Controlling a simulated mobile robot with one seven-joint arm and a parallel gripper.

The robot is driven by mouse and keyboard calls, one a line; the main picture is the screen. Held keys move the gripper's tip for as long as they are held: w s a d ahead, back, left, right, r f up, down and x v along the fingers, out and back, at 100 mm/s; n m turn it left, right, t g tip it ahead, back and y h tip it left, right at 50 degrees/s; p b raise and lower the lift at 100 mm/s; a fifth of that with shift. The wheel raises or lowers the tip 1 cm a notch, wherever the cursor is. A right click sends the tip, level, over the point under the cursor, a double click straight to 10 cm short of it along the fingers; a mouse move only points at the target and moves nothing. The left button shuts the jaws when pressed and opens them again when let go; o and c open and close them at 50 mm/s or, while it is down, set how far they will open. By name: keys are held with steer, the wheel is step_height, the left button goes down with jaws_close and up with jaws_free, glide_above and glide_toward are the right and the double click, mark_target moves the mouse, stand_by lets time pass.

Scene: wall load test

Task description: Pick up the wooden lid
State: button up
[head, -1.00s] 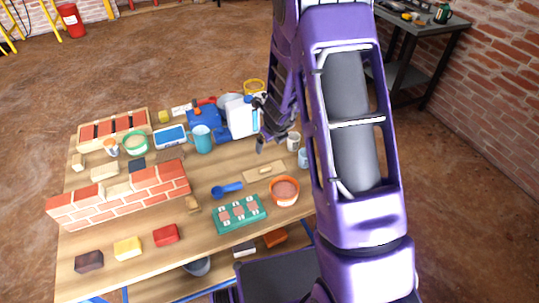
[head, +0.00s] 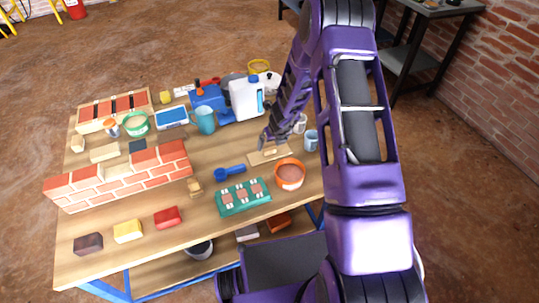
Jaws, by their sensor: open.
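The wooden lid (head: 257,159) is a thin, flat, light-brown board with a small raised knob. It lies on the wooden table, right of centre, behind an orange tub. My gripper (head: 268,143) is dark and points down over the lid's far side. It is open, with nothing seen between its fingers. Whether the fingertips touch the lid cannot be told from this angle. The gripper hides part of the lid's back edge.
The orange tub (head: 290,174), a blue scoop (head: 230,173) and a green tray (head: 243,197) stand in front. A brick wall (head: 125,180) fills the left. The front table strip is partly clear.

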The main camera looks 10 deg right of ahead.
mark_target(270, 149)
steer(key=x, duration=0.5)
steer(key=shift+w+f, duration=0.1)
steer(key=c, duration=1.5)
